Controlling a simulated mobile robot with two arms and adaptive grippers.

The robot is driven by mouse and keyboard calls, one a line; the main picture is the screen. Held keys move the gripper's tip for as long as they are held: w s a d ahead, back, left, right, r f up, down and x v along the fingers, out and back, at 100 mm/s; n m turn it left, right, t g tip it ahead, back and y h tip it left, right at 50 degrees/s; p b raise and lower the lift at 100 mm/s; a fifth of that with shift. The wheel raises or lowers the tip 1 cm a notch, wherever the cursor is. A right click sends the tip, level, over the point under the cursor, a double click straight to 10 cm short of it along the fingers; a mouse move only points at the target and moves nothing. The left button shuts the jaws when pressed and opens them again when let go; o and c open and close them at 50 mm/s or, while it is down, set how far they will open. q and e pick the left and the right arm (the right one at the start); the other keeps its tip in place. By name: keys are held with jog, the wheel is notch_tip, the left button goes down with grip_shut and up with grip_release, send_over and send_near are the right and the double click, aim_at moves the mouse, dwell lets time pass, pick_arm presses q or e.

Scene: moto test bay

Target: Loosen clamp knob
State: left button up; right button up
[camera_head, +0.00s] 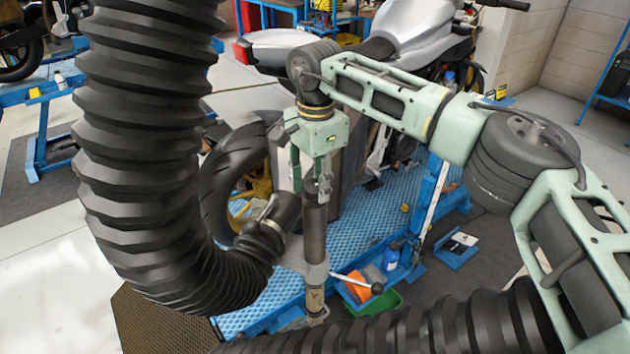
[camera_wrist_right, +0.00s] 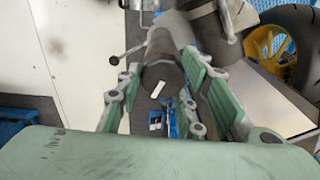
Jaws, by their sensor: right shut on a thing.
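My right gripper (camera_head: 313,178) points down, with its fingers on either side of the top of a dark upright post (camera_head: 315,232). In the right wrist view, my right gripper (camera_wrist_right: 160,80) has its green-padded fingers around the post's dark round end (camera_wrist_right: 158,72), which bears a white mark. Lower on the post is a grey clamp (camera_head: 316,272). A thin lever runs from it to a black ball knob (camera_head: 377,288), which also shows in the right wrist view (camera_wrist_right: 114,60). The gripper is well above this knob and apart from it. My left gripper is not in view.
A thick black ribbed hose (camera_head: 140,150) hangs at left and curves to a nozzle (camera_head: 270,222) beside the post. A blue lift table (camera_head: 270,310), a tyre (camera_head: 225,185) and a motorcycle (camera_head: 420,30) stand behind. A green bin (camera_head: 385,305) is near the knob.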

jog(key=n, duration=0.3)
jog(key=shift+s+d+f, duration=0.1)
jog(key=shift+f, duration=0.05)
jog(key=shift+n, duration=0.4)
jog(key=o, duration=1)
jog(key=shift+d, duration=0.1)
jog(key=shift+o, duration=0.2)
jog(key=shift+r, duration=0.35)
notch_tip(320, 180, up, 12)
jog(key=shift+f, duration=0.2)
jog(key=shift+f, duration=0.1)
